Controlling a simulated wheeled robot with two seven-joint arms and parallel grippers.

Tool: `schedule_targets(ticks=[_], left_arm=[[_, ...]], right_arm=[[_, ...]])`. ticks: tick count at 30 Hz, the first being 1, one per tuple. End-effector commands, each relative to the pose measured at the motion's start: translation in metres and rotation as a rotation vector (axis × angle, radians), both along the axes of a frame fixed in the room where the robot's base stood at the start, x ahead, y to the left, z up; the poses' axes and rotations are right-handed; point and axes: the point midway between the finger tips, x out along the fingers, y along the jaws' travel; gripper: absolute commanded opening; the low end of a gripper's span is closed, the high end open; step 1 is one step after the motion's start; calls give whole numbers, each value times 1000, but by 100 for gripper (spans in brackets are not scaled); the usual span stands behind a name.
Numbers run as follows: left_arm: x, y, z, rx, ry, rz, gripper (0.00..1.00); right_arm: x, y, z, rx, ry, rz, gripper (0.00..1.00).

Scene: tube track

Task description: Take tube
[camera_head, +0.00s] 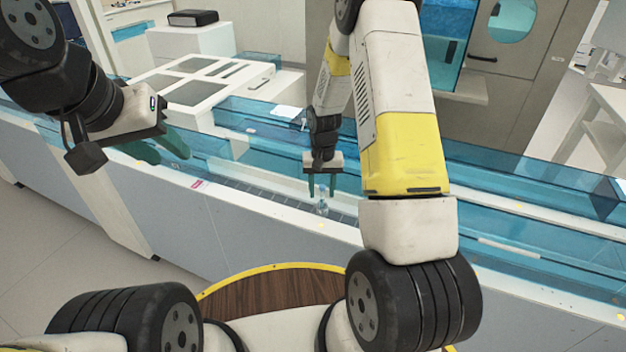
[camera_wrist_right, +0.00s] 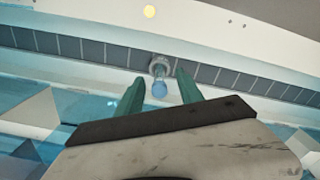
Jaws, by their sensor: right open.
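A small clear tube (camera_head: 322,205) stands on the dark segmented track (camera_head: 270,196) in the middle of the head view. In the right wrist view the tube (camera_wrist_right: 159,80) shows a round bluish top and sits on the track (camera_wrist_right: 215,75). My right gripper (camera_head: 321,192) is open, with its green fingers pointing down just above the tube. In the wrist view the tube lies between and slightly beyond the two fingertips (camera_wrist_right: 158,78); I cannot tell whether they touch it. My left gripper (camera_head: 165,150) is at the upper left, away from the tube; its two green fingers look apart and empty.
Blue transparent panels (camera_head: 510,185) run along the track's far side. A white machine (camera_head: 200,90) with grey panels stands behind at the left. A white counter edge (camera_head: 240,205) runs along the near side. A white shelf stand (camera_head: 605,110) is at the far right.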

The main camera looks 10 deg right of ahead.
Motion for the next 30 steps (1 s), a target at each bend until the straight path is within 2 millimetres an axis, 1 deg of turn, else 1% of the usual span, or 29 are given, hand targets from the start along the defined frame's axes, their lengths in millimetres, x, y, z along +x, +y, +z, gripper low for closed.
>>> schedule_targets(ticks=[1,3,6,13,14,18,20,21,28,30], left_arm=[[0,0,0,0,0,0,36],[0,0,0,0,0,0,36],[0,0,0,0,0,0,36],[0,0,0,0,0,0,36],[0,0,0,0,0,0,36],[0,0,0,0,0,0,36],[0,0,0,0,0,0,36],[0,0,0,0,0,0,36],[0,0,0,0,0,0,36],[0,0,0,0,0,0,36]], right_arm=[[0,-2,-9,-1,3,0,44],[0,-1,-18,-1,2,2,44],[0,-1,-25,0,2,2,44],[0,-1,-27,0,-1,1,44],[0,-1,-27,0,0,1,42],[0,-1,-27,0,0,1,14],[0,-1,-27,0,0,1,3],[0,-1,-27,0,0,1,0],[0,-1,-26,0,-1,1,0],[1,-1,-23,0,-1,1,0]])
